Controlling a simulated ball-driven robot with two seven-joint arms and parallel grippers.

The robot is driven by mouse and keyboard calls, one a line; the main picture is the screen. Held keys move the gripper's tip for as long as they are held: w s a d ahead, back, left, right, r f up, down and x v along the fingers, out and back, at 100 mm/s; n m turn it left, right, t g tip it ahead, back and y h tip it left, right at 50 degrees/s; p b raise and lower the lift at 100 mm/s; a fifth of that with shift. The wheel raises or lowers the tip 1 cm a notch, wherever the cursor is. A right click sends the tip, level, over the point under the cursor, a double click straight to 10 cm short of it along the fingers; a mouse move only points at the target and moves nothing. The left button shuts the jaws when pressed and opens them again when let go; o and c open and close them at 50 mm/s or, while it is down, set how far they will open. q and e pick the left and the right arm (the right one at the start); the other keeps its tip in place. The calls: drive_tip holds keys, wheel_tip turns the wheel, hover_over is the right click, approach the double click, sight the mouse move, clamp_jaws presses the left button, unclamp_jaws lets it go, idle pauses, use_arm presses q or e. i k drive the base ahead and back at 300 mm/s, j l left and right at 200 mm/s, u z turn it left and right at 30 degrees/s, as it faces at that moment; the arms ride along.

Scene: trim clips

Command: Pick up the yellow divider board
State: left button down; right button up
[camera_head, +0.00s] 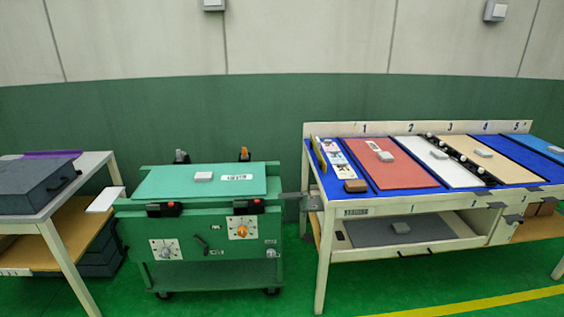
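A thin yellow upright piece (319,158) stands at the left end of the long workbench, beside several small printed cards; it may be the yellow divider board, but it is too small to tell. A flat tan board (507,165) with a grey block on it lies on the right part of the bench top, and I cannot tell whether it is the one named. Neither of my grippers shows in the head view.
The long bench (460,127) also bears a red board (405,172), a white board (450,175) and a dark rail with white knobs. A green cart (200,255) stands left of it. A table with a dark case (30,185) is at far left. Green floor is clear in front.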

sight(316, 143)
drive_tip(key=i+j+z, duration=0.35)
drive_tip(key=i+j, duration=0.45)
drive_tip(key=j, duration=0.1)
